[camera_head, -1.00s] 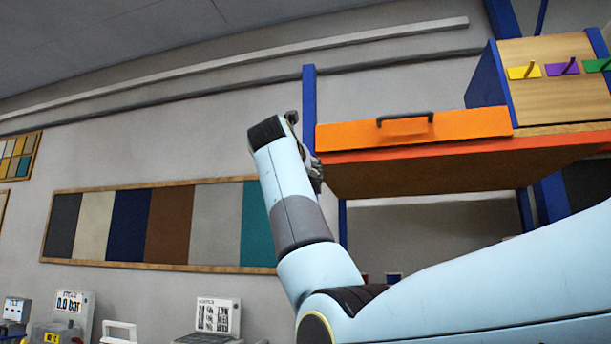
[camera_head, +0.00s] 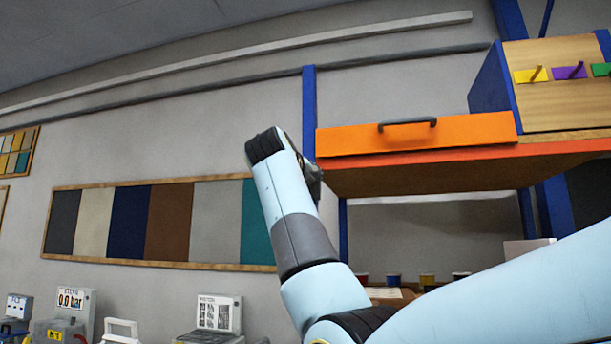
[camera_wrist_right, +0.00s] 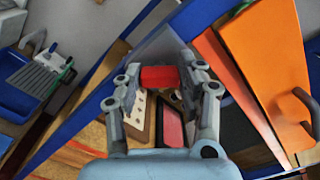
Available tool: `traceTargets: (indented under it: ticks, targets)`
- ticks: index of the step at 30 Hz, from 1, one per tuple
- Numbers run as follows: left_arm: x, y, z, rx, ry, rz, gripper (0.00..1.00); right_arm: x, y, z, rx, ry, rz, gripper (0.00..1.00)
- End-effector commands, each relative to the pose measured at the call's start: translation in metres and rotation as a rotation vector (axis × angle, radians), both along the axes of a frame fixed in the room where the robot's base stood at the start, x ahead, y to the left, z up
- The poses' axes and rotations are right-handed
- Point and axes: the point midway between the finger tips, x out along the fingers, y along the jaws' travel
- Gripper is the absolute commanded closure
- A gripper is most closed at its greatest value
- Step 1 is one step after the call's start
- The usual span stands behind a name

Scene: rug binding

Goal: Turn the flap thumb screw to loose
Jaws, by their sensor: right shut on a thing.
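The orange flap (camera_head: 455,133) with its dark handle (camera_head: 407,124) lies along the front of a raised shelf in the head view. It also shows at the right of the wrist view (camera_wrist_right: 262,60). My right gripper (camera_wrist_right: 160,80) has its fingertips on either side of a small red piece (camera_wrist_right: 160,77), which looks like the thumb screw, and is shut on it. Its turned position cannot be told. In the head view my right gripper (camera_head: 313,180) is mostly hidden behind my wrist, by the shelf's left end. My left gripper is not in view.
A blue post (camera_head: 309,110) stands just behind my right wrist. Yellow, purple and green hooks sit on a wooden panel (camera_head: 560,90) above the shelf. A colour sample board (camera_head: 170,222) hangs on the wall. Instruments (camera_head: 75,305) stand at lower left.

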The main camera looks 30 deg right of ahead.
Motion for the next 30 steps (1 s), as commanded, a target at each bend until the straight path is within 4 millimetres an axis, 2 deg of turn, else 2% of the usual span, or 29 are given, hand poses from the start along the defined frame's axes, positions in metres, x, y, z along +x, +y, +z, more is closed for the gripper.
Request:
traceTargets:
  ticks: [1, 9, 30]
  targets:
    - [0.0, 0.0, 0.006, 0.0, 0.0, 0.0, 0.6, 0.0, 0.0, 0.002, -0.028, 0.034, 0.001, 0.94]
    - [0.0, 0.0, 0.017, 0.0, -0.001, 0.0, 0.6, 0.0, 0.0, 0.001, -0.195, 0.228, 0.0, 0.94]
    - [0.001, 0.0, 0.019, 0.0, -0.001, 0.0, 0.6, 0.0, 0.001, -0.002, -0.586, 0.685, 0.001, 0.94]
